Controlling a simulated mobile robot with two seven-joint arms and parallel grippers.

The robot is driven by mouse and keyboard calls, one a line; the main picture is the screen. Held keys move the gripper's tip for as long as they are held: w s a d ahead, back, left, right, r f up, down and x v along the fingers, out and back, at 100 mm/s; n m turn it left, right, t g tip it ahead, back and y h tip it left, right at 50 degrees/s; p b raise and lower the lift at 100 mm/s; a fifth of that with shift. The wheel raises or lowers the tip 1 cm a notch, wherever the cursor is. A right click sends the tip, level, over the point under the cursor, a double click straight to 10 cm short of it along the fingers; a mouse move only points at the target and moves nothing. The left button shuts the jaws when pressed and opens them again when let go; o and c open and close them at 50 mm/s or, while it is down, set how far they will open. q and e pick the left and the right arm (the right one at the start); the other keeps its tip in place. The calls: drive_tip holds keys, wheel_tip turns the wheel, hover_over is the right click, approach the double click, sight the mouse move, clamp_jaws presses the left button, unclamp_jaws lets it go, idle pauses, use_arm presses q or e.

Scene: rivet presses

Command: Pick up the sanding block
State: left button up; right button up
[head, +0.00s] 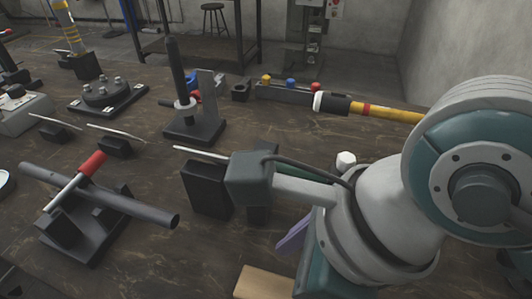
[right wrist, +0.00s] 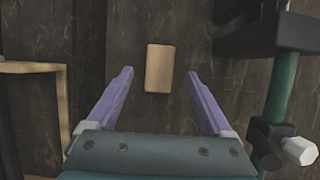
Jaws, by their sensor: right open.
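The sanding block is a small tan rectangular block (right wrist: 158,68). It lies on the dark tabletop in the right wrist view, ahead of my palm and in line with the gap between my fingers. In the head view a tan block (head: 262,283), apparently the same one, shows at the bottom edge, partly cut off and beside my palm. My right gripper (right wrist: 158,75) is open and empty, with its two purple fingers spread wider than the block. One finger shows in the head view; the other is hidden or out of frame. My left gripper is not in view.
A pale wooden edge (right wrist: 30,67) stands at the wrist view's left. A holder bears a grey tube (head: 140,205). Bare tabletop surrounds the block.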

sight(263, 287)
drive_tip(key=x, duration=0.4)
drive_tip(key=shift+a+f+b, duration=0.1)
drive_tip(key=shift+a+b, duration=0.05)
drive_tip(key=shift+b, duration=0.25)
clamp_jaws()
